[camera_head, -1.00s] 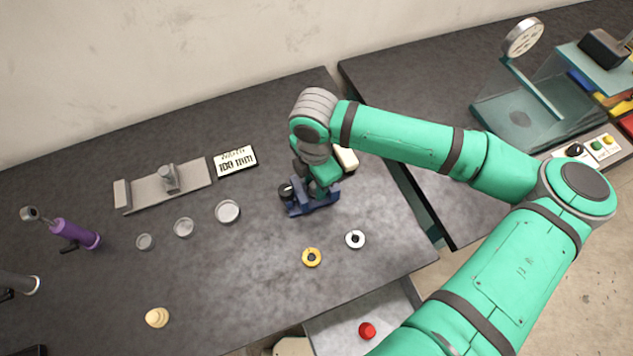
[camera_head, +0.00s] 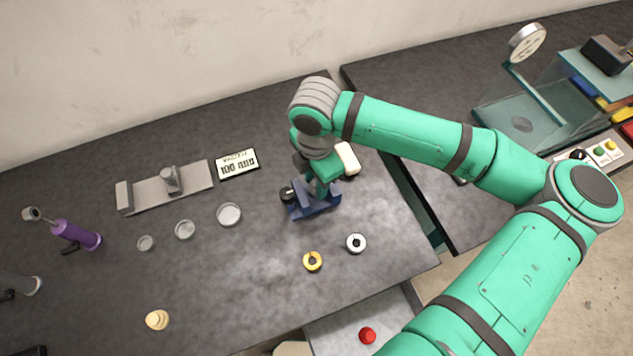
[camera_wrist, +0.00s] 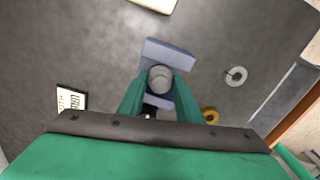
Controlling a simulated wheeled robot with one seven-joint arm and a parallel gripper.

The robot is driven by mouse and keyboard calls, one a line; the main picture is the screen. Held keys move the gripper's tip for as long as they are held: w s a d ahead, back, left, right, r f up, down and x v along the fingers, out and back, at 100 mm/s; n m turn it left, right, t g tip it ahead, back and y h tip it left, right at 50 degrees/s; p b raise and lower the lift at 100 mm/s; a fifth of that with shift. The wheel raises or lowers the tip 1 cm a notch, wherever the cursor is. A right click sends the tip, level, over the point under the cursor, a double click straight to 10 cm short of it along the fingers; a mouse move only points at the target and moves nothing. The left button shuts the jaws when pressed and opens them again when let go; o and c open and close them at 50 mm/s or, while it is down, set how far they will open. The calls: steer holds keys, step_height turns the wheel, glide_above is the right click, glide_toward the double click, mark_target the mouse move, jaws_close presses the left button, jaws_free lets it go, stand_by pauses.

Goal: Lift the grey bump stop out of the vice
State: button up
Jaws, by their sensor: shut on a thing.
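The blue vice (camera_head: 318,204) stands on the dark bench below my gripper (camera_head: 316,186). In the wrist view the vice (camera_wrist: 168,51) shows beyond the fingertips. The grey bump stop (camera_wrist: 160,77) is a round grey piece between the two green fingers of my gripper (camera_wrist: 159,84), which is shut on it. It lies over the vice in that view; I cannot tell whether its lower end is clear of the vice jaws. In the head view my gripper hides most of the bump stop.
A yellow ring (camera_head: 312,261) and a white ring (camera_head: 356,243) lie in front of the vice. Several shallow grey dishes (camera_head: 229,214) and a grey fixture (camera_head: 168,187) are to the left. A sign (camera_head: 237,164) and a cream block (camera_head: 347,158) stand nearby.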

steer(key=shift+r, duration=1.85)
